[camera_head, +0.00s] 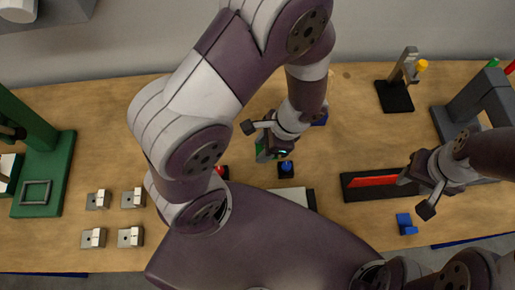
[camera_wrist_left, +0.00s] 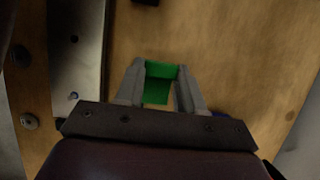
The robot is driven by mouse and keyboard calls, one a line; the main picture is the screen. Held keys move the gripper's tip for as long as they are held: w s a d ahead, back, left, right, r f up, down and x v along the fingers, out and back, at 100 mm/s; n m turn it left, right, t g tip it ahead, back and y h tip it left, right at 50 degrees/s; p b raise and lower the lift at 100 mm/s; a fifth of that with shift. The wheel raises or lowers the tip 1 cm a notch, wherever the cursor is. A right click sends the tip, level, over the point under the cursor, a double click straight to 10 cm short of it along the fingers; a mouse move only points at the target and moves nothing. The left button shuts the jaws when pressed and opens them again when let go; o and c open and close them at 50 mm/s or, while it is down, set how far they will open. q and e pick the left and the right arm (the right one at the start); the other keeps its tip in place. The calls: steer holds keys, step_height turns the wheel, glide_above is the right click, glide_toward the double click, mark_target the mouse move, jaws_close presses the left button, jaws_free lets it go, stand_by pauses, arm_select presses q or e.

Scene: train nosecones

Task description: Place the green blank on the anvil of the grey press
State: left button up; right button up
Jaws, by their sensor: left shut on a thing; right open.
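My left gripper (camera_head: 266,141) is shut on the green blank (camera_head: 262,153), above the middle of the table. In the left wrist view the green blank (camera_wrist_left: 157,88) sits between the two fingers of the left gripper (camera_wrist_left: 160,78). The grey press (camera_head: 468,104) stands at the right end of the table, well to the right of the left gripper. Its anvil cannot be made out, and my right arm covers its lower part. My right gripper (camera_head: 416,194) is open and empty, in front of the grey press.
A black tray with a red bar (camera_head: 372,181) and a blue block (camera_head: 405,224) lie near the right gripper. A black stand with a yellow knob (camera_head: 395,95) is at the back. A green press (camera_head: 40,150) and several metal blocks (camera_head: 131,198) are at left. A blue button (camera_head: 286,166) is near the left gripper.

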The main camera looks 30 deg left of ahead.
mark_target(257, 154)
arm_select(q)
steer(key=shift+s+a+f, duration=0.1)
steer(key=shift+a+f, duration=0.85)
steer(key=shift+a, duration=0.15)
steer(key=f, duration=0.3)
steer(key=shift+d, duration=0.2)
steer(key=shift+f, duration=0.15)
steer(key=shift+f+b, duration=0.1)
steer(key=shift+b, duration=0.2)
steer(key=o, duration=1.1)
